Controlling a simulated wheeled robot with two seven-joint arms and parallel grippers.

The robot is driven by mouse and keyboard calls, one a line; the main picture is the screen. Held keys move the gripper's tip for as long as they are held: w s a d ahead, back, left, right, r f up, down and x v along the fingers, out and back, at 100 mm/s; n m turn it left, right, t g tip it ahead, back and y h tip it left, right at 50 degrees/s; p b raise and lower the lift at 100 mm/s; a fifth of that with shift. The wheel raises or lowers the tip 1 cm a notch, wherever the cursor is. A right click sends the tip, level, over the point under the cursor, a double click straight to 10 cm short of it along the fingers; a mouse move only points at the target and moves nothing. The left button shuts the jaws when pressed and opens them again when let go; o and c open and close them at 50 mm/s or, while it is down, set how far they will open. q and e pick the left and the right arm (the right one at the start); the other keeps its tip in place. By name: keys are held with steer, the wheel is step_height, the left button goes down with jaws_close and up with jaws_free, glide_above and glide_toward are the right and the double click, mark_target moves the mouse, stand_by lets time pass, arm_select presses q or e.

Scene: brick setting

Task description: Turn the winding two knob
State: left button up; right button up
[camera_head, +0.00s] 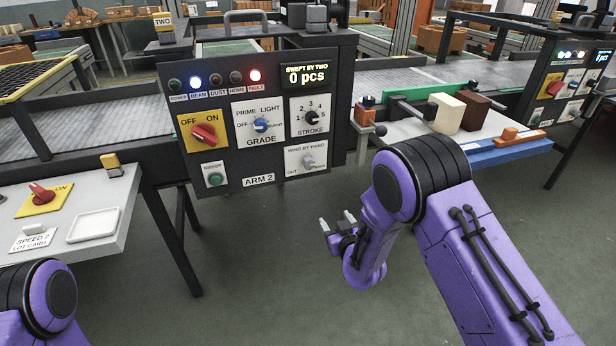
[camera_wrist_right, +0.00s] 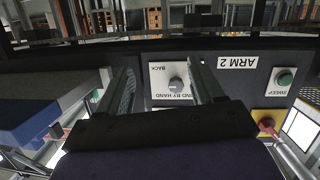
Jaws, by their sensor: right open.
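The winding knob is the small grey knob (camera_head: 308,161) on the white "WIND BY HAND" plate, low at the right of the "ARM 2" panel (camera_head: 225,165). Its plate is marked "OUT" and "BACK". In the right wrist view, upside down, the knob (camera_wrist_right: 177,86) shows between the fingers, with its plate partly hidden by my gripper. My right gripper (camera_head: 337,220) is open and empty. In the head view it appears below and right of the knob, apart from the panel. My left gripper is out of view; only a purple part of that arm shows at the lower left.
Above the knob are the stroke dial (camera_head: 311,117), grade dial (camera_head: 261,125) and red-handled switch (camera_head: 204,134). A green sweep button (camera_head: 215,179) is at lower left. A side table (camera_head: 400,130) with blocks stands right of the panel. The floor before the panel is clear.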

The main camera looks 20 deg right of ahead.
mark_target(310, 166)
steer(key=w+a+r+n+t+y, duration=0.1)
steer(key=w+a+r+n+t, duration=0.15)
steer(key=w+r, duration=0.5)
steer(key=w, duration=0.9)
steer(key=shift+w+d+r+b, duration=0.1)
steer(key=shift+d+r+b, duration=0.05)
steer(key=shift+r+b, duration=0.15)
steer(key=c, duration=1.1)
